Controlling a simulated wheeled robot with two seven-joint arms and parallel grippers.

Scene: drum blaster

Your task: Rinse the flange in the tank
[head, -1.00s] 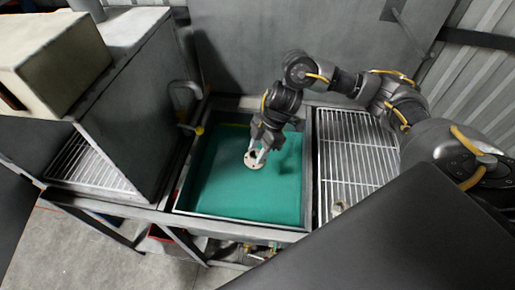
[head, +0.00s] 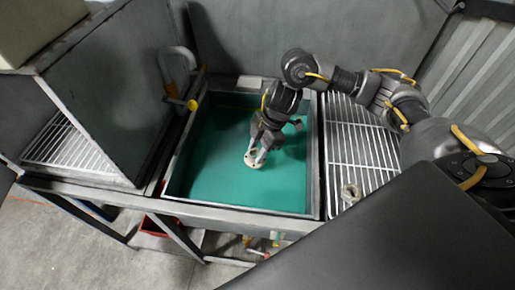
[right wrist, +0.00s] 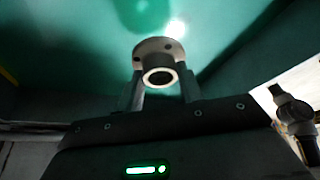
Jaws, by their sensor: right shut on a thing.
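The flange (head: 252,162) is a pale round metal piece with a collar and bolt holes. My right gripper (head: 258,154) is shut on it and holds it inside the outline of the green tank (head: 205,180). In the right wrist view the flange (right wrist: 150,46) sits between the two fingers (right wrist: 160,88), its open collar facing the camera. Green fills the view behind it, with a bright glare spot. I cannot tell whether the flange is under the liquid surface or just above it. My left gripper is not in view.
A slatted metal rack (head: 345,140) adjoins the tank on the right, with a small metal ring-like part (head: 350,192) on it. A grey box-like enclosure (head: 110,95) stands left. A pipe with a yellow knob (head: 192,105) is at the tank's left edge. A grey wall stands behind.

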